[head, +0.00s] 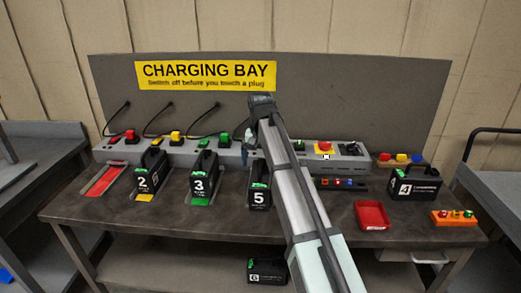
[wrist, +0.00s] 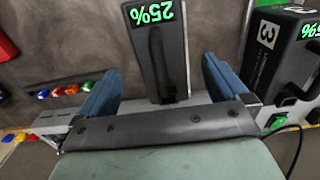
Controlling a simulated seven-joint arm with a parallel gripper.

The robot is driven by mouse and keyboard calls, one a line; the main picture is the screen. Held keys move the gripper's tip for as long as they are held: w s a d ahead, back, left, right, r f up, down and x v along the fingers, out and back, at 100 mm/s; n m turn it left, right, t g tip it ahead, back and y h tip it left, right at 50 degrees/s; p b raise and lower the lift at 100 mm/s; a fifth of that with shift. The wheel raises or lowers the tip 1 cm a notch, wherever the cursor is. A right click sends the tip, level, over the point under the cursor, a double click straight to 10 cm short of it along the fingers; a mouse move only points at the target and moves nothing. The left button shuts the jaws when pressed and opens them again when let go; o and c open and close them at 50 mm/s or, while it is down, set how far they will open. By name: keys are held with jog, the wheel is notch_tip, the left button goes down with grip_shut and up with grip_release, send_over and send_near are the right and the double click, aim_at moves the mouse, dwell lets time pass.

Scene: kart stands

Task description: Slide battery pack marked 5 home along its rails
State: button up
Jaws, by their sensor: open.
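Battery pack 5 (head: 259,197) is a dark box with a white 5 and a green display. In the head view it stands upright on the bench in front of the charger, partly covered by my arm. In the wrist view a pack with a green 25% display (wrist: 153,12) lies between the open blue fingers of my gripper (wrist: 160,85), with gaps on both sides. Pack 3 (wrist: 268,35) is to its right there. In the head view my gripper is mostly hidden behind my arm. The rails under pack 5 are hidden.
Packs 2 (head: 147,178) and 3 (head: 203,180) stand left of pack 5. A red empty bay (head: 105,180) is further left. Pack 4 (head: 415,184), a red tray (head: 371,217) and an orange button box (head: 453,217) are right. Pack 6 (head: 266,272) is below the bench.

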aim_at(260, 176)
jog(key=shift+f, duration=3.55)
grip_shut()
jog(key=shift+w, duration=0.25)
jog(key=shift+w+r, duration=0.1)
jog(key=shift+w, duration=2.45)
grip_release()
